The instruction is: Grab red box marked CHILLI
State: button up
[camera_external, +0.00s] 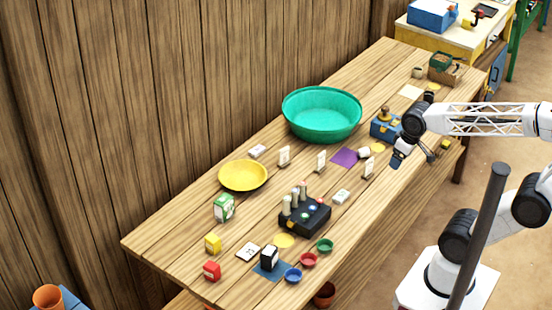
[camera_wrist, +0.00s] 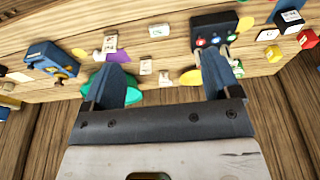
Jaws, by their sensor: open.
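A small red box (camera_external: 212,271) stands near the table's front left corner in the external view, with a pale mark too small to read. It also shows at the right edge of the wrist view (camera_wrist: 307,39). My gripper (camera_external: 413,160) is open and empty, above the right part of the table, far from the red box. In the wrist view its two fingers (camera_wrist: 163,65) stand wide apart with nothing between them.
A yellow box (camera_external: 213,243) is close behind the red box, and a green-and-white box (camera_external: 224,207) stands farther back. A black box (camera_external: 269,258) stands on a blue mat to the right. A dark weight block (camera_external: 305,217), yellow plate (camera_external: 243,188) and green basin (camera_external: 321,131) occupy the middle.

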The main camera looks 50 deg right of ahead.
jog(key=w+a+f+m+g+y, duration=0.1)
jog(key=w+a+m+g+y, duration=0.2)
jog(key=w+a, duration=0.9)
jog(key=m+g+y, duration=0.2)
jog(key=m+y, duration=0.6)
jog(key=m, duration=0.1)
send_over(212, 265)
jog(key=s+d, duration=0.2)
jog(key=d, duration=0.6)
jog(key=s+d, duration=0.3)
jog(key=d, duration=0.6)
notch_tip(212, 265, down, 14)
jog(key=w+a+f+m, duration=0.1)
jog(key=a+f, duration=0.2)
jog(key=w+a+f+m+y, duration=0.1)
jog(key=w+a+f+m, duration=0.1)
jog(key=a+f, duration=0.1)
jog(key=w+a+f+m+t+y, duration=0.1)
jog(key=w+a+f, duration=0.1)
jog(key=a, duration=0.3)
jog(key=shift+w+f, duration=0.1)
jog(key=shift+f, duration=0.65)
jog(key=shift+w+a+f+m+y, duration=0.2)
jog(key=shift+a+f+m+y, duration=0.1)
jog(key=shift+a+f+m, duration=0.15)
jog(key=shift+a, duration=0.1)
jog(key=shift+x, duration=1.2)
jog(key=shift+a, duration=0.1)
